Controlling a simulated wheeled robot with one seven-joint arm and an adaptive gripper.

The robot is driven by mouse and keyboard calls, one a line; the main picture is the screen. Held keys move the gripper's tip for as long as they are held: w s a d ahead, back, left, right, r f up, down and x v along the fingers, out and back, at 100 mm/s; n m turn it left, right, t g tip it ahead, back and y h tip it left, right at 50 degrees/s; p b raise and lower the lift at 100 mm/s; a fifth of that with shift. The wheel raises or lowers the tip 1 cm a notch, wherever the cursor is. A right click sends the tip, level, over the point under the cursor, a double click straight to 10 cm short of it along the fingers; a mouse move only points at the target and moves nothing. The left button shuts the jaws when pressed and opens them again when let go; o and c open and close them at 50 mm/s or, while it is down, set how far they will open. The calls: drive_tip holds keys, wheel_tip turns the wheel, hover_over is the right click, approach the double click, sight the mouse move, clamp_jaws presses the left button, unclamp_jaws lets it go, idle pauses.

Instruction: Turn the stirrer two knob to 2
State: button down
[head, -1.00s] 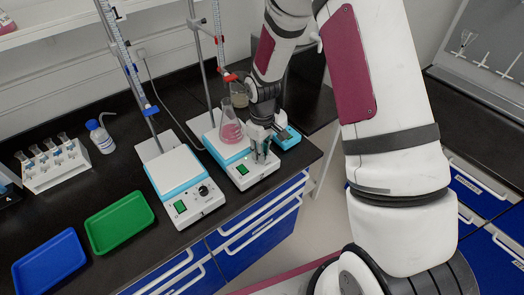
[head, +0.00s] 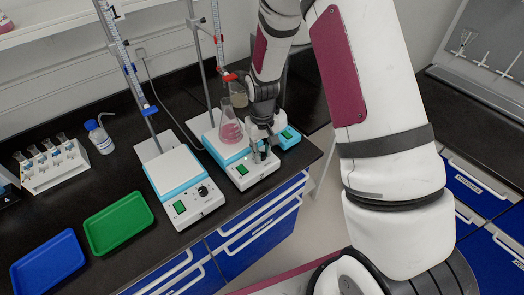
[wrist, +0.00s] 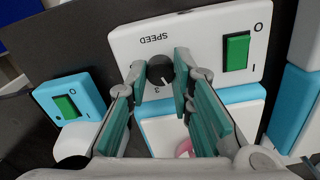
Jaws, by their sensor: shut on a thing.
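The right-hand stirrer (head: 258,178) has a white front, a blue band and a green switch (head: 242,169). A conical flask with pink liquid (head: 231,132) stands on its plate. My gripper (head: 260,156) is at the right part of its front panel and hides the knob in the head view. A digit that looks like a 3 shows just below the knob.
A similar stirrer (head: 201,209) with a bare plate and its own knob stands to the left. A small blue-and-white device (head: 288,138) stands close on the right. Burette stands rise behind. Green (head: 119,222) and blue (head: 48,264) trays lie at left.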

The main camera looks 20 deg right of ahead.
drive_tip(key=c, duration=1.4)
unclamp_jaws()
wheel_tip(320, 180, up, 12)
wheel_tip(320, 180, up, 17)
drive_tip(key=t, duration=0.3)
hover_over(262, 154)
drive_tip(key=s, duration=1)
drive_tip(key=s+r+m+t, duration=0.1)
drive_tip(key=s+r, duration=0.5)
drive_tip(key=s, duration=0.7)
drive_tip(key=shift+s+t, duration=0.35)
drive_tip(key=shift+t, duration=0.45)
